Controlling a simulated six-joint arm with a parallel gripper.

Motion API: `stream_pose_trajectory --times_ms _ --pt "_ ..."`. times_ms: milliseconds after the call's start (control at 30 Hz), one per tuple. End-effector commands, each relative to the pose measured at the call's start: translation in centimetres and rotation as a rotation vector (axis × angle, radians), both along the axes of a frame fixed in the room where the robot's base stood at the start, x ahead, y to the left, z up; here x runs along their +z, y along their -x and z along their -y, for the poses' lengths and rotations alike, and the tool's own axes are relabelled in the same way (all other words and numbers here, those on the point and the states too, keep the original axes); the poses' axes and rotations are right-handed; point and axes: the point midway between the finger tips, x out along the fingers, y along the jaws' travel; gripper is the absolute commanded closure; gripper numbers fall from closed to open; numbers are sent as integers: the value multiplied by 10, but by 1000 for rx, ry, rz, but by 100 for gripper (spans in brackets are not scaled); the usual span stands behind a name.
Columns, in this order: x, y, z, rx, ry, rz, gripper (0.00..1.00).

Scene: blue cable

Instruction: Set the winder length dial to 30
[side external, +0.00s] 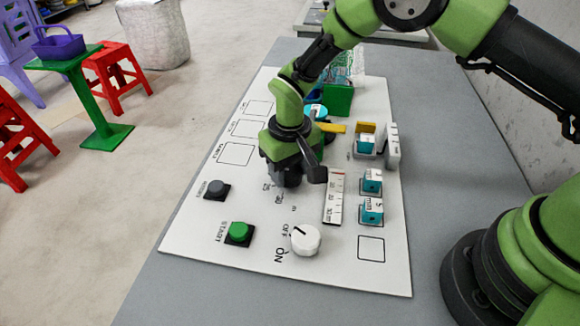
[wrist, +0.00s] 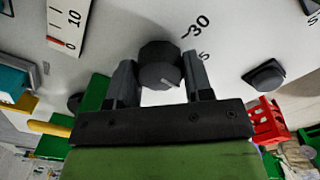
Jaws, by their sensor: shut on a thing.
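The length dial is a dark grey faceted knob (wrist: 160,66) on the white panel, seen in the wrist view between my fingers. The printed marks "30" (wrist: 196,25) and a partly hidden number ending in 5 (wrist: 205,53) stand to its right. I cannot make out a pointer on the knob, so its setting is unclear. My gripper (wrist: 160,80) is shut on the dial, one finger on each side. In the side view my gripper (side external: 284,180) points down at the panel and hides the dial; a few printed marks show just below it.
The white panel (side external: 190,243) also bears a white ON/OFF knob (side external: 305,240), a green button (side external: 239,232), a dark button (side external: 216,188) and a ruler strip (side external: 335,198). Teal labelled blocks (side external: 371,211) stand at right. A green box (side external: 339,98) is behind my gripper.

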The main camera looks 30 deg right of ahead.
Motion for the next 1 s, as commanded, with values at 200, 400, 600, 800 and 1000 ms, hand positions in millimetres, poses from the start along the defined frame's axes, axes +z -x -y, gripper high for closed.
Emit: stream_pose_trajectory --times_ms 200,400,600,800,1000 --pt "-1 0 0 207 0 -1 77" --pt "-1 0 0 397 0 -1 77" --pt "-1 0 0 587 0 -1 77" --pt "-1 1 0 777 0 -1 77" --pt "-1 1 0 966 0 -1 77"
